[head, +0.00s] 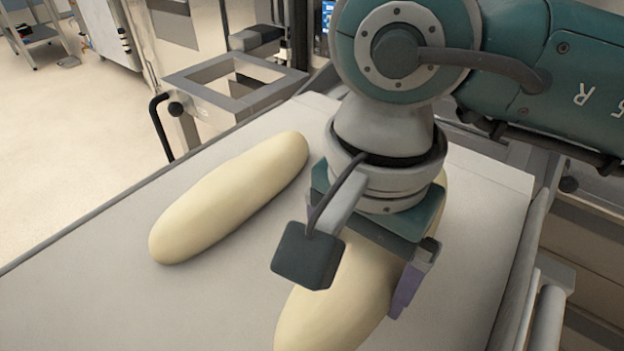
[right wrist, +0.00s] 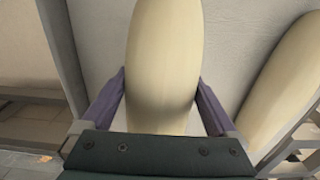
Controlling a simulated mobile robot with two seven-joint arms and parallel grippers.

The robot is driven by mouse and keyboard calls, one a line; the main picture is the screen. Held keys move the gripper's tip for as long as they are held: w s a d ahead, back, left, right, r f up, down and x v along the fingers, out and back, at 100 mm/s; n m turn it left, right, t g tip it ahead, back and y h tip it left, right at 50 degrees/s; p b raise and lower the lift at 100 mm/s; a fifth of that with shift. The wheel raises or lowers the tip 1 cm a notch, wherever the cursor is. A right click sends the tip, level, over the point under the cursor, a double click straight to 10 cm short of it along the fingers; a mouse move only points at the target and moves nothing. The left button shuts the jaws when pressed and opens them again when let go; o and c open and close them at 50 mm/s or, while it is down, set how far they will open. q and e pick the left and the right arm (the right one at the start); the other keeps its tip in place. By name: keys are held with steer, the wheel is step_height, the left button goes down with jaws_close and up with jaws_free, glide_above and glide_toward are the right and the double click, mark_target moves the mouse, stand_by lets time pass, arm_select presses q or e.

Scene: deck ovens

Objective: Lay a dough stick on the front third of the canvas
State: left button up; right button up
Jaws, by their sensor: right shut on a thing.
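My right gripper (head: 362,268) is shut on a pale dough stick (head: 325,305), one finger on each side. In the right wrist view the held stick (right wrist: 163,55) stands between the two purple fingers (right wrist: 160,100). It is over the right part of the grey-white canvas (head: 95,290); I cannot tell whether it touches it. My arm hides its middle and the picture edge cuts its near end. A second dough stick (head: 230,198) lies on the canvas to the left, apart from the held one. It also shows at the right of the right wrist view (right wrist: 285,85). My left gripper is not in view.
A grey metal frame (head: 190,78) with a black handle (head: 160,125) stands beyond the canvas's far edge. A rail (head: 520,275) runs along the right side. The canvas is bare at the near left, and open floor (head: 60,150) lies beyond its left edge.

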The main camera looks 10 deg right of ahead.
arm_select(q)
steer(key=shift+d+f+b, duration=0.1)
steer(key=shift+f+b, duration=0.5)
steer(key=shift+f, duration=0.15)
arm_select(e)
step_height(320, 180, down, 5)
steer(key=shift+f, duration=0.2)
steer(key=shift+w, duration=0.1)
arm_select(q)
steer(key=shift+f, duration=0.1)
arm_select(e)
steer(key=o, duration=1.3)
